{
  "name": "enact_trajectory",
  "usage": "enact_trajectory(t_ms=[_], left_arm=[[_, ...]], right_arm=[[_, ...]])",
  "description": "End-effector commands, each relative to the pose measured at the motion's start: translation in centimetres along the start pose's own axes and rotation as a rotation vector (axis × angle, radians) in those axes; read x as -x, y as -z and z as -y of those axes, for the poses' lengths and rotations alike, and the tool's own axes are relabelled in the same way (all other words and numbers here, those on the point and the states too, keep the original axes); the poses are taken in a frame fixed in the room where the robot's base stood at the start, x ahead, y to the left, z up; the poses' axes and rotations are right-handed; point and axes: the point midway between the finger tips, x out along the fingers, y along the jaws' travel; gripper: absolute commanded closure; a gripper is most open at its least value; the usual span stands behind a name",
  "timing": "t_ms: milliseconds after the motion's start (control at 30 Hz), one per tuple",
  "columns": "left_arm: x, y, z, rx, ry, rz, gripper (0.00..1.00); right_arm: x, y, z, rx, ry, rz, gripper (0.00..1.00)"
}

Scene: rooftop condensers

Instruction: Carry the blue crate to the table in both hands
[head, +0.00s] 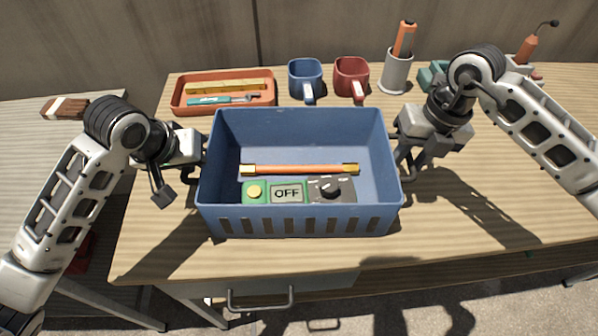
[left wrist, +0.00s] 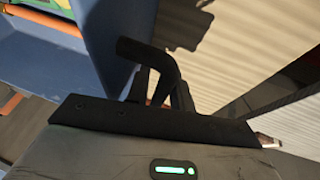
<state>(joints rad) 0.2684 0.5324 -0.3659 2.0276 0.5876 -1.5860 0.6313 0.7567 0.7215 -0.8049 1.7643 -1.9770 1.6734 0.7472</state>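The blue crate (head: 298,220) is upright over the wooden table (head: 480,225); I cannot tell whether it rests there or hangs just above. It holds an orange rod (head: 300,169) with brass ends, a green box (head: 257,192) with an "OFF" display, and a dark box with a knob (head: 331,189). My left gripper (head: 203,152) is at the crate's left side, and my right gripper (head: 402,158) is at its right side. A dark bent bar (left wrist: 152,62) beside the crate wall shows in the left wrist view. Whether the fingers are closed is hidden.
Behind the crate stand an orange tray (head: 197,108), a blue mug (head: 305,76), a red mug (head: 352,76) and a grey cup (head: 396,72) holding an orange-handled tool. A lighter surface with a brush (head: 66,108) lies left. The table's right side is fairly clear.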

Motion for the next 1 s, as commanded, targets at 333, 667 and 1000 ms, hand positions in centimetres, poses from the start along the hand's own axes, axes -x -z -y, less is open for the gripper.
enact_trajectory(t_ms=[333,667,1000], left_arm=[[0.0,0.0,0.0,0.000,0.000,0.000,1.00],[0.4,0.2,-0.1,0.000,-0.001,-0.005,1.00],[2.8,1.2,-0.6,0.001,-0.001,-0.005,1.00]], right_arm=[[0.0,0.0,0.0,0.000,-0.001,0.000,1.00],[0.4,-0.1,-0.1,0.000,-0.003,0.003,1.00],[3.0,-0.1,-0.6,0.000,-0.002,0.003,1.00]])
